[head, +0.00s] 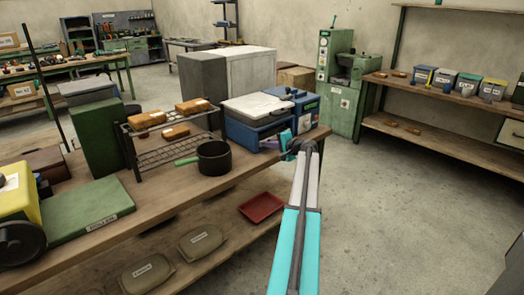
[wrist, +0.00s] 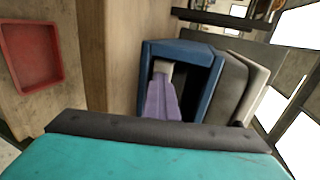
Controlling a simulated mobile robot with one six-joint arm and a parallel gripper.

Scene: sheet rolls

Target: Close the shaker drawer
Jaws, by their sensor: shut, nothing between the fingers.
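The shaker is a blue box with a pale top (head: 258,106) near the right end of the bench in the head view. A blue open-topped drawer (head: 250,134) seems to stand out from its front. In the wrist view a blue frame with a dark inside (wrist: 217,80), which looks like the drawer, lies beside a grey and pale body (wrist: 242,85). My gripper (head: 287,146) is at the drawer's right end in the head view. Its purple shut fingers (wrist: 163,80) overlap the drawer in the wrist view. I cannot tell whether they touch it.
A dark pot (head: 214,158) and a wire rack (head: 170,150) with brown blocks stand left of the shaker on the bench (head: 160,193). A red tray (head: 261,207) lies on the lower shelf. Open floor (head: 380,210) lies to the right.

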